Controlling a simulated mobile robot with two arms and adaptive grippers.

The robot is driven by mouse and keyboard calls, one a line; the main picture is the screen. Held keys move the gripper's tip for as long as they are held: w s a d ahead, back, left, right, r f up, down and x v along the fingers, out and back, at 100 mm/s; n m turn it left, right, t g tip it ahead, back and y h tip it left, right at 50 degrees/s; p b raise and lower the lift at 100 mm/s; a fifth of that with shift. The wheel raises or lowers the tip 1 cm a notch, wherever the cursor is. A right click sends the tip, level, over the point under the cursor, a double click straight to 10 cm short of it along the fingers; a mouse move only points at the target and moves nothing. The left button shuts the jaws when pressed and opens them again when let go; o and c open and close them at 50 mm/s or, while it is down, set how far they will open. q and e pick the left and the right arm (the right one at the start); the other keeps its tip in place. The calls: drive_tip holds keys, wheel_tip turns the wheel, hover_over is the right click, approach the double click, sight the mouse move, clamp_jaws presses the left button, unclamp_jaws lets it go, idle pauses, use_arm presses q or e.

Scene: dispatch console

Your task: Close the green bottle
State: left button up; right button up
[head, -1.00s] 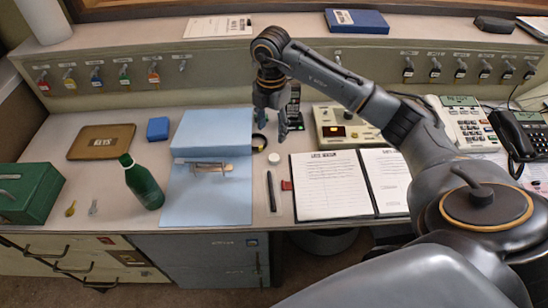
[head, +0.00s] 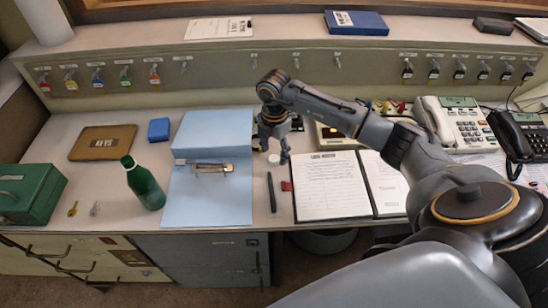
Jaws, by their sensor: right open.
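The green bottle (head: 146,188) stands upright on the desk, left of the blue folder. Its neck points up and to the left in the view; whether its mouth is open is too small to tell. A small white round piece, perhaps a cap (head: 274,158), lies on the desk right of the blue folder. My right gripper (head: 274,154) is open, with its fingers pointing down close around or above this white piece. Whether they touch it cannot be told. My left gripper is not in view.
A blue folder (head: 210,205) with a clip lies between bottle and gripper. A black pen (head: 271,192) and an open logbook (head: 330,185) lie nearer the front edge.

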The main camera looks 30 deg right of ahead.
drive_tip(key=shift+f, duration=0.9)
drive_tip(key=shift+a, duration=0.1)
drive_tip(key=c, duration=0.8)
drive_tip(key=shift+r, duration=0.15)
